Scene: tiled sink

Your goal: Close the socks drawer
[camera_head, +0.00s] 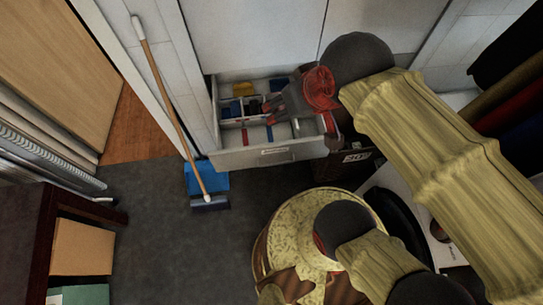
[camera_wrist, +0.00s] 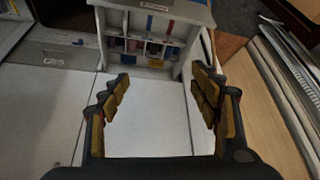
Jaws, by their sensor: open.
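The socks drawer (camera_head: 245,159) is a white drawer pulled out at the base of the white cabinet in the head view. Its front carries a small label, too small to read. Inside are dividers and several folded blue, red, yellow and dark items. In the wrist view the open drawer (camera_wrist: 187,11) is at the top, seen upside down. My gripper (camera_head: 283,117) is over the right part of the drawer in the head view. In the wrist view my gripper (camera_wrist: 160,95) has its fingers spread wide with nothing between them. I cannot tell whether it touches the drawer.
A broom (camera_head: 173,100) leans beside the drawer's left side, with a blue dustpan (camera_head: 207,180) at its foot. A dark box (camera_head: 356,157) with a label is right of the drawer. A dark shelf unit (camera_head: 40,225) stands at lower left. The grey floor (camera_head: 150,240) between is clear.

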